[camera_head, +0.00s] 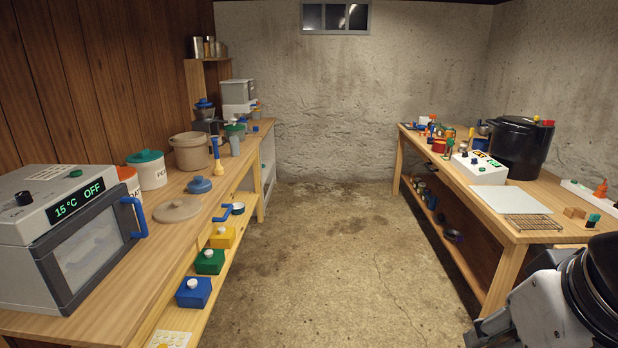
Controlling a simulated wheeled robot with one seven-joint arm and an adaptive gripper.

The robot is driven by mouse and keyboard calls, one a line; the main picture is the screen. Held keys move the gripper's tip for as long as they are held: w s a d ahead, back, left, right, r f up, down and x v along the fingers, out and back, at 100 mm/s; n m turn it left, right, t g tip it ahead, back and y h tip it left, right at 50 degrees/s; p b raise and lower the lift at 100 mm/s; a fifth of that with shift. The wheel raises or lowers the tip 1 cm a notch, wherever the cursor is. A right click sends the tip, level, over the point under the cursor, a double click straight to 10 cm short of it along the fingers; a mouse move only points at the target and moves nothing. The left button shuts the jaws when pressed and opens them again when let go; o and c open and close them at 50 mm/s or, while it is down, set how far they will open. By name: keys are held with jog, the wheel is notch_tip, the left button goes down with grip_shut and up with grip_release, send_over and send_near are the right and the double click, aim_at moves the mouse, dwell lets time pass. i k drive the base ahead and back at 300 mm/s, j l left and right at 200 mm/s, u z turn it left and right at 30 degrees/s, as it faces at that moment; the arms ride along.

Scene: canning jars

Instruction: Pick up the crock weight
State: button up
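No label marks the crock weight. Two flat round pieces lie on the left bench: a small blue disc with a knob (199,185), and a larger beige disc with a low knob (178,210) in front of it. I cannot tell for sure which, if either, is the crock weight. A beige crock (190,152) stands behind them with a blue-handled, pale-ended tool beside it. Part of my arm shows at the lower right, far from these pieces and near the right bench. My gripper's fingers do not show.
A grey oven (68,240) reading "15 °C OFF" and lidded tubs (147,170) stand on the left bench. Coloured boxes (210,262) sit on its lower shelf. The right bench holds a black pot (520,150) and a wire rack (532,222). The floor (325,240) between is clear.

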aim_at(200, 184)
jog(key=i, duration=1.9)
jog(key=i+u, duration=0.3)
jog(key=i, duration=0.2)
jog(key=i+u, duration=0.3)
jog(key=i, duration=0.15)
jog(key=i+l+u, duration=0.3)
jog(key=i, duration=0.15)
jog(key=i+j+u, duration=0.1)
jog(key=i+u, duration=0.2)
jog(key=i, duration=0.15)
jog(key=i+u, duration=0.3)
jog(key=i, duration=0.15)
